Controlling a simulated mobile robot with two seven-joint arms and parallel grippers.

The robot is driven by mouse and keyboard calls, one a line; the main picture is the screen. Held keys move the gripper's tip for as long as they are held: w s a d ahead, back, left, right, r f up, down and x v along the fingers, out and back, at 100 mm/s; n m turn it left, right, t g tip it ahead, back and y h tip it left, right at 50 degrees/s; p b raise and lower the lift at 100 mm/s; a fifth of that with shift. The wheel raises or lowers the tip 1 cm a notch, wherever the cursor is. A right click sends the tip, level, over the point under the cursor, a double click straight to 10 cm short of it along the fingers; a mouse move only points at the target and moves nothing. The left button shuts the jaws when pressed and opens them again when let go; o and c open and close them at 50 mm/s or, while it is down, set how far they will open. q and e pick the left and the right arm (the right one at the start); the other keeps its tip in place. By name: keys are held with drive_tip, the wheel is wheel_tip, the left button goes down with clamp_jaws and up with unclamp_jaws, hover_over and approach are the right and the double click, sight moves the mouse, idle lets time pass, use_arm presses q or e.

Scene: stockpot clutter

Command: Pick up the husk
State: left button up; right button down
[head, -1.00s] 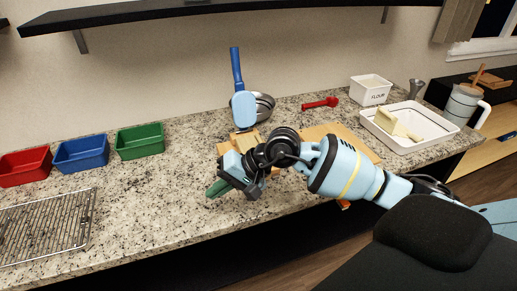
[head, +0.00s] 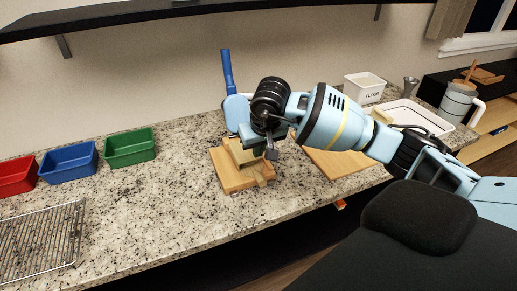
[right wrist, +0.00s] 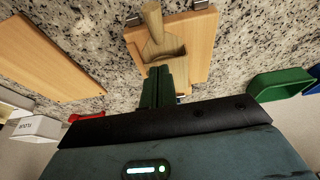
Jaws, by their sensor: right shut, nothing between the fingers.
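A pale tan piece that looks like the husk (right wrist: 167,50) lies on a small wooden board (right wrist: 201,45) in the right wrist view. It has a narrow stem-like end and a broad, flared end. In the head view, pale tan pieces (head: 259,176) show on the same board (head: 232,179), partly hidden by my right gripper (head: 262,148). The right gripper's green fingers (right wrist: 158,84) are together and empty, with tips close to the flared end. I cannot tell whether they touch it. My left gripper is not in view.
A larger board (head: 338,163) lies right of the small one. A blue-handled utensil (head: 228,75) stands behind the gripper. Red (head: 17,176), blue (head: 68,164) and green (head: 130,148) bins and a wire rack (head: 40,240) are left. A white tray (head: 440,128) is right.

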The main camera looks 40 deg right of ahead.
sight(254, 169)
drive_tip(key=x, duration=0.7)
drive_tip(key=shift+w+f, duration=0.15)
drive_tip(key=shift+f, duration=0.1)
drive_tip(key=shift+f, duration=0.1)
